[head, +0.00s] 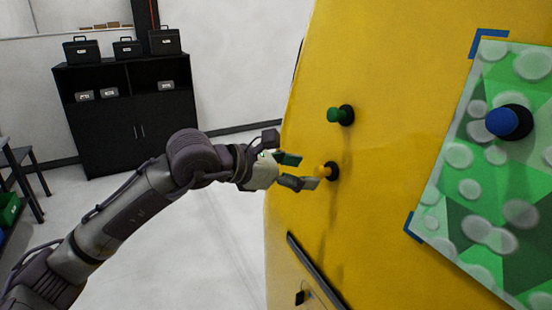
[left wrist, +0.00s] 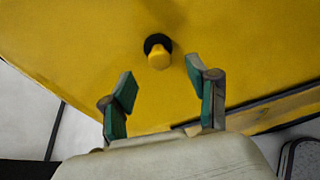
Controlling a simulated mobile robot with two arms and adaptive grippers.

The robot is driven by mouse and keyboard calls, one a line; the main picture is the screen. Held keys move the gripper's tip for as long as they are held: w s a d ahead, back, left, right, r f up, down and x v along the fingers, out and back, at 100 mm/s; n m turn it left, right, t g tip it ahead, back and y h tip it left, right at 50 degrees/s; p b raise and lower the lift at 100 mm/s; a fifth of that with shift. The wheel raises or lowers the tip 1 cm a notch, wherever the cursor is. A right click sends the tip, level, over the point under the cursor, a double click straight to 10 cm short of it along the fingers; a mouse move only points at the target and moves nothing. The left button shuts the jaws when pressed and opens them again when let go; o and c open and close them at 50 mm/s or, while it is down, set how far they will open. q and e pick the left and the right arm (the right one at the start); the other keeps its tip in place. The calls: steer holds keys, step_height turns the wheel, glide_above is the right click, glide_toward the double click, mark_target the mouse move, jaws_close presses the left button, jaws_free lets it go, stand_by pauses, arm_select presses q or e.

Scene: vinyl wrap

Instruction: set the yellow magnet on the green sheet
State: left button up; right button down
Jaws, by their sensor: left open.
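The yellow magnet (head: 327,171) has a yellow knob on a black round base and sits on the yellow panel, below the green magnet. My left gripper (head: 304,171) is just left of it in the head view, fingers apart and empty. In the left wrist view the yellow magnet (left wrist: 159,54) lies ahead of and between the fingertips of my left gripper (left wrist: 160,72), not gripped. The green sheet (head: 475,190), patterned with pale round spots, is on the panel at the right, with blue tape at its corners. My right gripper is in neither view.
A green magnet (head: 338,115) is on the panel above the yellow one. A blue magnet (head: 506,122) sits on the green sheet's upper part. A dark bar (head: 313,268) runs along the lower panel. A black cabinet (head: 130,115) stands at the back left.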

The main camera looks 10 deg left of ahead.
mark_target(316, 174)
arm_select(q)
steer(key=p+x, duration=0.1)
steer(key=x, duration=0.4)
jaws_close()
steer(key=c, duration=0.8)
jaws_free()
jaws_close()
steer(key=shift+a, duration=0.1)
steer(key=shift+s+a+r, duration=0.1)
steer(key=shift+s+a, duration=0.15)
steer(key=shift+a, duration=0.1)
